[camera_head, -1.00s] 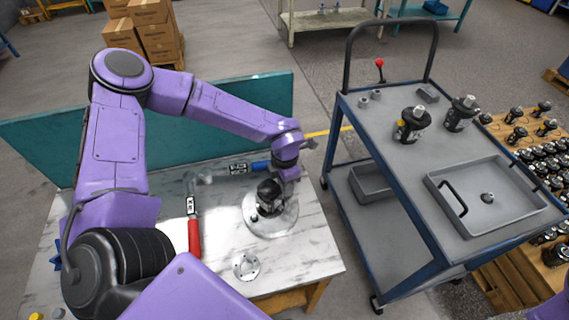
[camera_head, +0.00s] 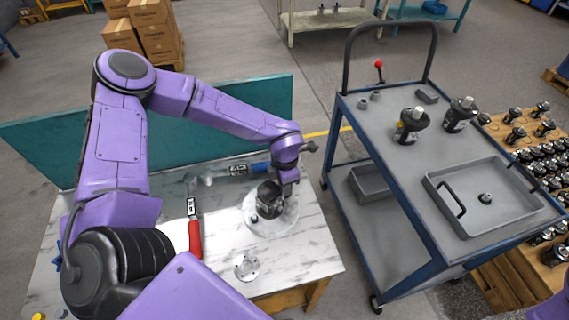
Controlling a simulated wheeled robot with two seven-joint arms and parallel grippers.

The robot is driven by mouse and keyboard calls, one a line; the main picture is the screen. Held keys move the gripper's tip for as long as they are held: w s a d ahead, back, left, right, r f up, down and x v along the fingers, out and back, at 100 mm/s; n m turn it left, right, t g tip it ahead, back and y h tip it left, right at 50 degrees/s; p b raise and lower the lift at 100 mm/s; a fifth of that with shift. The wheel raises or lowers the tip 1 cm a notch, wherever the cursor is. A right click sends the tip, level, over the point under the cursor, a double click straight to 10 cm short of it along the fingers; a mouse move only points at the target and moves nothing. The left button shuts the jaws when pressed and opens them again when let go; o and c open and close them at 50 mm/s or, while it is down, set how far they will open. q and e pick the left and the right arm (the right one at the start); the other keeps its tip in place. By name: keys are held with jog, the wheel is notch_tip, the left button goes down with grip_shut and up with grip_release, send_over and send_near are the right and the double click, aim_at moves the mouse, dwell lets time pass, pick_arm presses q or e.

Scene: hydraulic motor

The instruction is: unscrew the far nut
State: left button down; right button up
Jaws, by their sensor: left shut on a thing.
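The black hydraulic motor (camera_head: 268,198) stands upright on a round light plate (camera_head: 262,229) on the marble-topped table. My left arm reaches over from the left, and my left gripper (camera_head: 287,188) points down at the far right side of the motor, close against it. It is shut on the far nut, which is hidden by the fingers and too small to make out. My right gripper is not in view; only a bit of purple arm shows at the lower right corner.
A red-handled tool (camera_head: 195,235) and a blue-handled tool (camera_head: 255,167) lie on the table, with a small flange (camera_head: 247,267) in front. A teal panel (camera_head: 270,100) stands behind. To the right, a blue-grey cart (camera_head: 400,165) holds two motors and a tray (camera_head: 500,215).

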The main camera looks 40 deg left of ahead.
pick_arm(q)
jog(key=n+b, duration=0.1)
jog(key=n, duration=0.2)
jog(key=shift+f, duration=0.1)
jog(key=shift+r+n, duration=0.2)
jog(key=shift+n, duration=1.1)
jog(key=shift+f+n+b, duration=0.2)
jog(key=shift+n+b, duration=0.65)
jog(key=shift+n, duration=0.15)
jog(key=n, duration=0.2)
jog(key=shift+r+n+b, duration=0.2)
jog(key=shift+n+b, duration=0.1)
jog(key=c, duration=1.2)
grip_release()
